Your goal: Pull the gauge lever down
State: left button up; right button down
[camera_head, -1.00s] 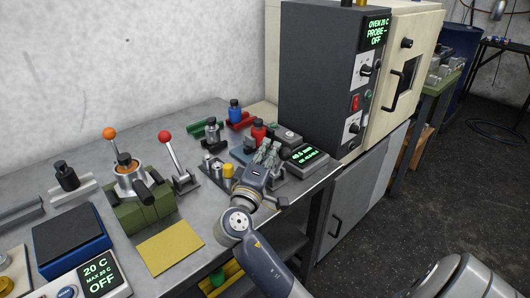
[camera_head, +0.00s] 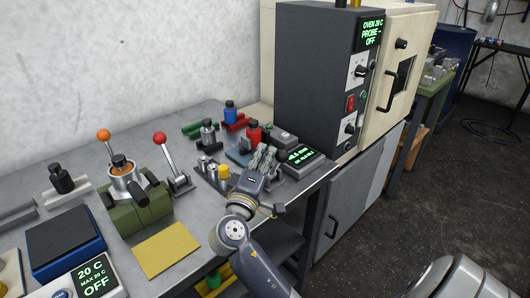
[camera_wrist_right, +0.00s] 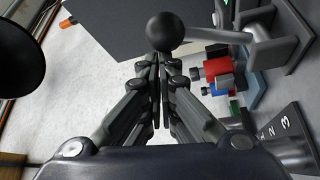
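The gauge (camera_head: 302,157) stands near the front right edge of the bench, with a lit green readout. Its lever ends in a black ball (camera_wrist_right: 165,32) on a grey arm that runs to the right in the right wrist view. My right gripper (camera_head: 266,158) is just left of the readout in the head view. In the right wrist view its fingers (camera_wrist_right: 160,62) lie together with nothing between them, and the ball shows just past their tips. I cannot tell whether they touch it. My left gripper is out of view.
Left of my right gripper are a holder with a yellow cylinder (camera_head: 223,171) and a red-knobbed lever (camera_head: 160,138). Red and blue parts (camera_head: 254,133) stand behind. The oven cabinet (camera_head: 320,75) rises close behind the gauge. The bench ends just right of the gauge.

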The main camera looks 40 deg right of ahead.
jog(key=v, duration=1.1)
jog(key=shift+s+a, duration=0.1)
jog(key=shift+a, duration=0.05)
